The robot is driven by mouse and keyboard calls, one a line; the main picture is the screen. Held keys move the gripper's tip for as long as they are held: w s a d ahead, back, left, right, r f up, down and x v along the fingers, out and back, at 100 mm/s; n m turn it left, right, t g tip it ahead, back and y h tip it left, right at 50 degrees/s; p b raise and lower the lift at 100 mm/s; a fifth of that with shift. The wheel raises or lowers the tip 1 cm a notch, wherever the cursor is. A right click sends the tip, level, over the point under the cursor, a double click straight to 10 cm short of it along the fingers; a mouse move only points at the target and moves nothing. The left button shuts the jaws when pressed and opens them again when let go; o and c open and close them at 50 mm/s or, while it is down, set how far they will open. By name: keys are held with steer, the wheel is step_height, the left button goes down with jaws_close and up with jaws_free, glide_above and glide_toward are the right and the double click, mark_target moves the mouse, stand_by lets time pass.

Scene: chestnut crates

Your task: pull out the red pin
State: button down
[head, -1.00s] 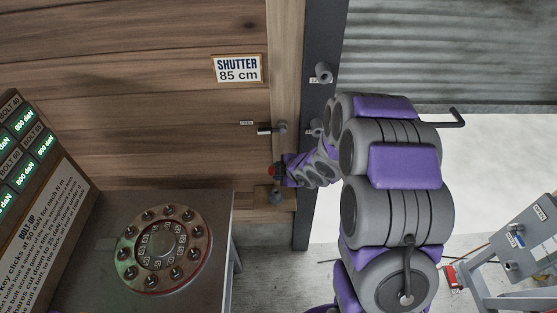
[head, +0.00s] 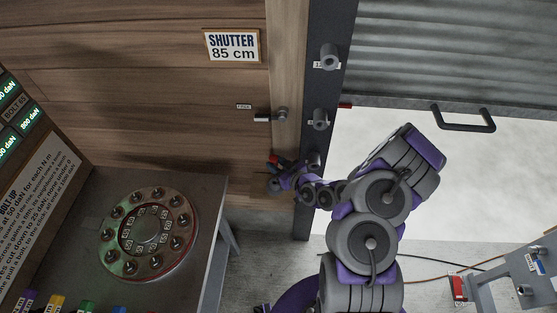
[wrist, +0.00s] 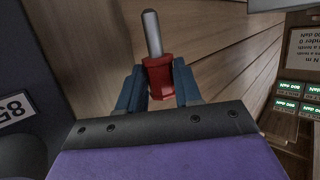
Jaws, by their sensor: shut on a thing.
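The red pin (wrist: 160,78) has a red collar and a grey round-ended shaft. In the wrist view my gripper (wrist: 158,86) is shut on the red collar between its two dark fingers. The shaft points away from the fingers and its whole length shows, with its tip clear of any hole. In the head view my gripper (head: 282,174) is in front of the wood wall, beside the dark post (head: 318,200); the red of the pin (head: 272,160) shows small at its end.
The grey shutter (head: 430,60) with a dark handle (head: 465,124) hangs right of the post, above a bright opening. Grey sockets (head: 328,57) sit on the post. A bench with a round bolted flange (head: 148,231) stands at left. A grey stand (head: 520,277) is at lower right.

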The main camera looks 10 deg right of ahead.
steer(key=f+b, duration=0.1)
steer(key=a+f+b, duration=0.1)
steer(key=f+b, duration=0.1)
steer(key=f, duration=0.1)
steer(key=shift+a, duration=0.3)
steer(key=shift+d+f+b, duration=0.25)
steer(key=shift+f+b, duration=0.45)
steer(key=shift+f, duration=0.2)
steer(key=shift+d+b, duration=0.3)
steer(key=shift+b, duration=0.3)
stand_by(1.2)
steer(key=shift+d, duration=0.25)
steer(key=shift+a+f, duration=0.1)
